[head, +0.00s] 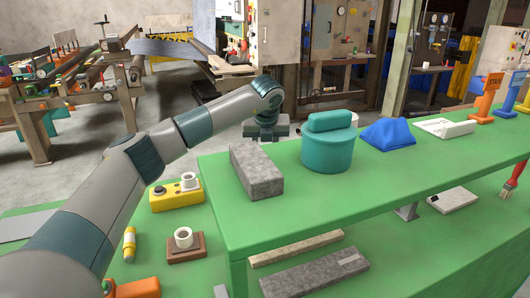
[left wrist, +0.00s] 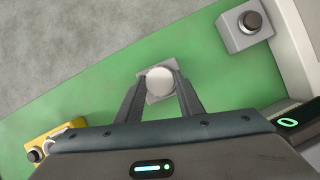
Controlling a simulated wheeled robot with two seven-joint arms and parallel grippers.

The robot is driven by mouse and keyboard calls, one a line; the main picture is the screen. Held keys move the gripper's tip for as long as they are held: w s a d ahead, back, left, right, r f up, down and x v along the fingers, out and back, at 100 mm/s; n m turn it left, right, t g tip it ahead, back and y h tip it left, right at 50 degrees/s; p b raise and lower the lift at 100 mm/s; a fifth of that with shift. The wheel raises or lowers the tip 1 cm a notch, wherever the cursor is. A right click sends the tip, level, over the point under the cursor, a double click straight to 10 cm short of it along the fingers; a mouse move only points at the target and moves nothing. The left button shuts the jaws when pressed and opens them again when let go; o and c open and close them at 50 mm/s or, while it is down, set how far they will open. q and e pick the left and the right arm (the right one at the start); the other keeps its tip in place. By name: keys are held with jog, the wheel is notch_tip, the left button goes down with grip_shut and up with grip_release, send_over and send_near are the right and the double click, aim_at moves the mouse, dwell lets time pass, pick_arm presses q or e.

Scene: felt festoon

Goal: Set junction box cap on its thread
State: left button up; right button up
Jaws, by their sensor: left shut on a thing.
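My left gripper (left wrist: 161,88) is shut on a round, pale cap (left wrist: 160,79) in the left wrist view, with one finger on each side of it. A grey square box (left wrist: 141,73) shows right behind and below the cap, over the green surface. The cap hides the middle of this box, so I cannot tell whether a thread is under it or whether the two touch. In the head view my left gripper (head: 266,129) is beyond the far-left end of the raised green shelf; its fingertips and the cap are hidden there. My right gripper is not in view.
A yellow box (head: 163,202) with a black knob and white collar, and a brown block (head: 172,254) with a white collar, lie left of the shelf. A grey block (head: 257,180) and teal container (head: 328,155) stand on it. A grey knobbed box (left wrist: 235,38) is nearby.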

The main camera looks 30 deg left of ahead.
pick_arm(q)
jog(key=shift+f+b, duration=0.35)
jog(key=shift+f, duration=0.35)
jog(key=o, duration=1.1)
jog(key=shift+o, duration=0.2)
jog(key=shift+r, duration=0.15)
jog(key=b+v, duration=0.1)
jog(key=v, duration=1.6)
jog(key=shift+d+r, duration=0.1)
